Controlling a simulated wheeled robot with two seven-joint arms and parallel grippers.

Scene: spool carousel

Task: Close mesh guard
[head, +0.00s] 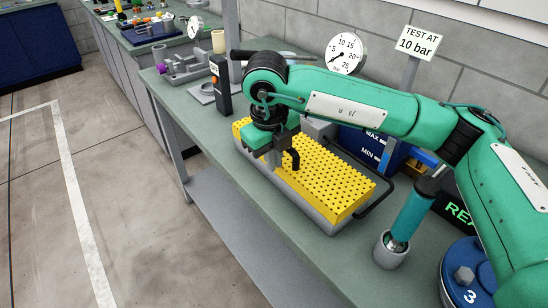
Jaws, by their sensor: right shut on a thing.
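The mesh guard (335,185) is a yellow perforated panel. It lies nearly flat over a long grey base (300,208) on the bench, and I see no clear gap along its near edge. A black handle (294,160) stands up from the guard toward its left part. My right gripper (284,157) reaches in from the right, points down at the guard and is shut on this handle. The fingertips are partly hidden by the gripper body. My left gripper is not in view.
A black bent bar (378,200) runs along the guard's right end. A teal-handled tool (412,215) stands in a grey cup at the right. A dark handheld box (220,84) and a pressure gauge (344,53) stand behind. The bench's front left strip is clear.

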